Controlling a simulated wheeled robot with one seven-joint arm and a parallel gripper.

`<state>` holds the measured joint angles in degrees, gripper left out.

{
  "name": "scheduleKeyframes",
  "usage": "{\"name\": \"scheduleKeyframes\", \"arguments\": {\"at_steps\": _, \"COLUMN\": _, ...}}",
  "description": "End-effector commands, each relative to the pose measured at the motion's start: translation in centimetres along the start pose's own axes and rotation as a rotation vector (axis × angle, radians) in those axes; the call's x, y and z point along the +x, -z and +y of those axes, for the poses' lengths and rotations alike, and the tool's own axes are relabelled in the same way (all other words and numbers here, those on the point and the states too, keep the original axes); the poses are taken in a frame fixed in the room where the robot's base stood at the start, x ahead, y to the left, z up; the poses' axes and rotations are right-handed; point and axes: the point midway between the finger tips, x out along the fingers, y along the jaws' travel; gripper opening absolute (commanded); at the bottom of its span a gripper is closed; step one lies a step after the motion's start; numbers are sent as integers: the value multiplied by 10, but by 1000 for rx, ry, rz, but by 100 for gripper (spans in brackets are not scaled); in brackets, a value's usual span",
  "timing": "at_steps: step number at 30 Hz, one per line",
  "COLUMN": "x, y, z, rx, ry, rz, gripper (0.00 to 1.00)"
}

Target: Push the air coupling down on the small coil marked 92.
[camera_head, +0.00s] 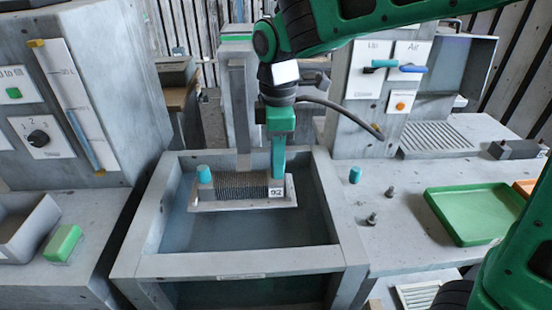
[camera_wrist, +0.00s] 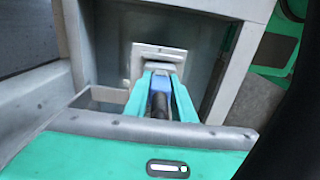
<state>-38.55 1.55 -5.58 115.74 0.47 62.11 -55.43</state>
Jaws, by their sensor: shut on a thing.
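The small coil (camera_head: 240,184) with dark fins lies in the tank, and a white label at its right end reads 92. A teal cap (camera_head: 204,174) stands on its left end. My gripper (camera_head: 278,172) points down over the coil's right end, just behind the label. In the wrist view my gripper (camera_wrist: 160,78) is shut on the blue air coupling (camera_wrist: 160,84), with a dark hose end below it. A pale end of the coil (camera_wrist: 158,50) shows beyond the fingertips. The fingers hide the coupling's lower end, so I cannot tell whether it touches the coil.
The grey tank (camera_head: 240,265) has raised walls around the coil. A dark hose (camera_head: 345,112) runs from near my wrist to the panel (camera_head: 372,95) at right. A loose teal cap (camera_head: 355,175), small fittings (camera_head: 372,219) and a green tray (camera_head: 475,214) are on the right bench.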

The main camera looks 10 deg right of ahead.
Motion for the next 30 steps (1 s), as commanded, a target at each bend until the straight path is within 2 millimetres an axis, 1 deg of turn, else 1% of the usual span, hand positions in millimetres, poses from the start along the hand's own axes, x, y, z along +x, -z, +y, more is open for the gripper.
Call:
{"name": "scheduleKeyframes", "arguments": {"at_steps": 9, "x": 1, "y": 0, "z": 0, "rx": 0, "ry": 0, "rz": 0, "gripper": 0}}
{"name": "scheduleKeyframes", "arguments": {"at_steps": 10, "x": 0, "y": 0, "z": 0, "rx": 1, "ry": -1, "rz": 0, "gripper": 30}}
{"name": "scheduleKeyframes", "arguments": {"at_steps": 12, "x": 0, "y": 0, "z": 0, "rx": 0, "ry": -1, "rz": 1, "gripper": 44}}
{"name": "scheduleKeyframes", "arguments": {"at_steps": 20, "x": 1, "y": 0, "z": 0, "rx": 0, "ry": 0, "rz": 0, "gripper": 44}}
{"name": "scheduleKeyframes", "arguments": {"at_steps": 23, "x": -3, "y": 0, "z": 1, "rx": 1, "ry": -1, "rz": 1, "gripper": 44}}
{"name": "scheduleKeyframes", "arguments": {"at_steps": 26, "x": -13, "y": 0, "z": 1, "rx": 1, "ry": -2, "rz": 2, "gripper": 44}}
{"name": "scheduleKeyframes", "arguments": {"at_steps": 30, "x": -37, "y": 0, "z": 2, "rx": 2, "ry": -3, "rz": 3, "gripper": 44}}
